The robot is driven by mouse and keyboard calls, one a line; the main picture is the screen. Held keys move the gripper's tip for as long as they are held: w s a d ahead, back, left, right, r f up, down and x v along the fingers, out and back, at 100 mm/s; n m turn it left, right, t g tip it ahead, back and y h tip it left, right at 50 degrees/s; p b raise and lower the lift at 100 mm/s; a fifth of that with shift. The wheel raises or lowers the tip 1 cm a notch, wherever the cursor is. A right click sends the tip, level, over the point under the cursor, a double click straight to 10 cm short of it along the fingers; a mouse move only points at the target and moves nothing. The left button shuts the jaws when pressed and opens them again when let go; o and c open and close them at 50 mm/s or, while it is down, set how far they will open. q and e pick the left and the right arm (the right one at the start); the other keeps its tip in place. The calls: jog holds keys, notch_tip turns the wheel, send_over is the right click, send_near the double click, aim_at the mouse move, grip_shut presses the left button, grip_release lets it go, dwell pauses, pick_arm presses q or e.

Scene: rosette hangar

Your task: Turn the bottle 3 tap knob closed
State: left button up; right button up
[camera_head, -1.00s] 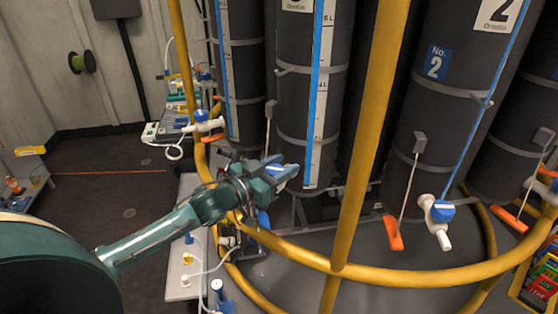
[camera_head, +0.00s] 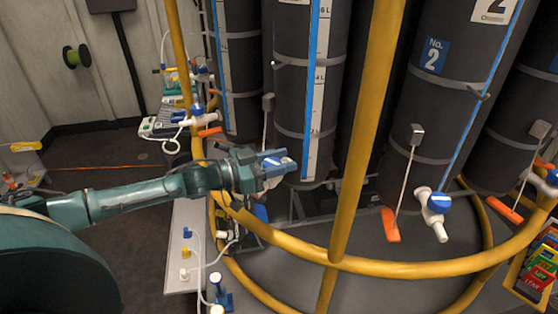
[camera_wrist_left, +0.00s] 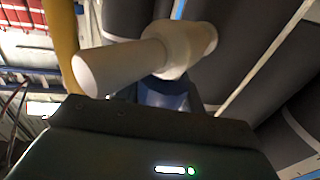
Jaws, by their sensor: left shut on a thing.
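My left gripper (camera_head: 276,162) is at the tap of a dark bottle (camera_head: 300,90) left of the near yellow post. It is shut on the tap's blue knob (camera_wrist_left: 164,94), which the fingers partly hide. In the left wrist view the tap's white body (camera_wrist_left: 172,45) lies just beyond the gripper, with its spout toward the left. Little of this tap shows in the head view, and I cannot read a number on this bottle. My right gripper is not in view.
Yellow rails (camera_head: 400,266) and a yellow post (camera_head: 362,130) stand before the bottles. Bottle 2 (camera_head: 432,110), with its own blue-knobbed tap (camera_head: 437,204) and an orange pedal (camera_head: 391,225), is to the right. A pale bench (camera_head: 183,245) lies below my left arm.

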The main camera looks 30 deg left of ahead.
pick_arm(q)
jog(key=shift+r, duration=0.1)
jog(key=o, duration=1)
jog(key=b+v, duration=0.1)
jog(key=v, duration=1.2)
jog(key=shift+b, duration=0.35)
jog(key=s+d+f+n+g+y, duration=0.1)
jog(key=s+d+f+n+y, duration=0.1)
jog(key=s+d+f, duration=0.3)
jog(key=s+d+f+n+g+y, duration=0.1)
jog(key=s+d+f+n+y, duration=0.1)
jog(key=s+d+f+y, duration=0.2)
jog(key=s+d+f+n+g+y, duration=0.1)
jog(key=s+d+f, duration=0.5)
jog(key=f, duration=1.1)
jog(key=shift+s+d+n+y, duration=0.15)
jog(key=shift+d+n+y, duration=0.35)
jog(key=shift+d+y, duration=1)
